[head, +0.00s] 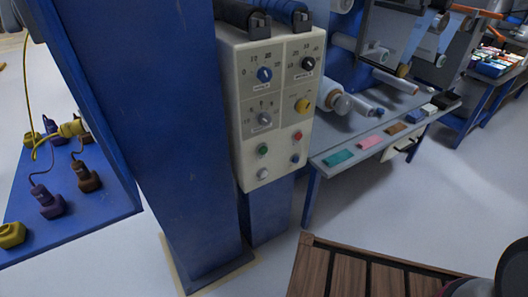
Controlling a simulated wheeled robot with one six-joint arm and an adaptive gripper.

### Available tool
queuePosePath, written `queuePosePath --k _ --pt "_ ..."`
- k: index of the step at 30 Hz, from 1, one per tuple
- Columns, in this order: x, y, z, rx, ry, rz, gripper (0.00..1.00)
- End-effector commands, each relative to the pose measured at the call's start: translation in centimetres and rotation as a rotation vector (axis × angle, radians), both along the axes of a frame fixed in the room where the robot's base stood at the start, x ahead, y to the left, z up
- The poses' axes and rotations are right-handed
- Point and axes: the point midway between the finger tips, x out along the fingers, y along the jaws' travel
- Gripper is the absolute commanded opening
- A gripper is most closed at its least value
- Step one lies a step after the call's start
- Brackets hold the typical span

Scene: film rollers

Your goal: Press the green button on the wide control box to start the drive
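The wide control box (243,95) is cream-coloured and fixed to a blue post, in the upper middle of the head view. Its face has a blue knob (264,74), a black knob (308,63), a grey knob (264,119) and a yellow knob (303,105). The green button (263,150) is on the lower left of the face. A red button (298,136) is to its right, a blue one (295,158) below the red, and a white one (263,173) below the green. Nothing covers the green button.
A thick blue column (180,130) stands close on the box's left. A blue shelf (75,230) with plugs is further left. A bench (330,168) with coloured blocks and rollers is at right. A slatted wooden surface (345,275) is at bottom right. Grey floor lies between.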

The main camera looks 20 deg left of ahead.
Motion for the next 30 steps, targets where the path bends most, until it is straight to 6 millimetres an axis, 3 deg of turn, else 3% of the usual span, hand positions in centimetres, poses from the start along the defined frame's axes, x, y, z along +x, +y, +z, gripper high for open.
queuePosePath --k 3,30 --pt "0.00 0.00 0.00 0.000 0.000 0.000 0.00" --pt "0.00 0.00 0.00 0.000 0.000 0.000 0.00"
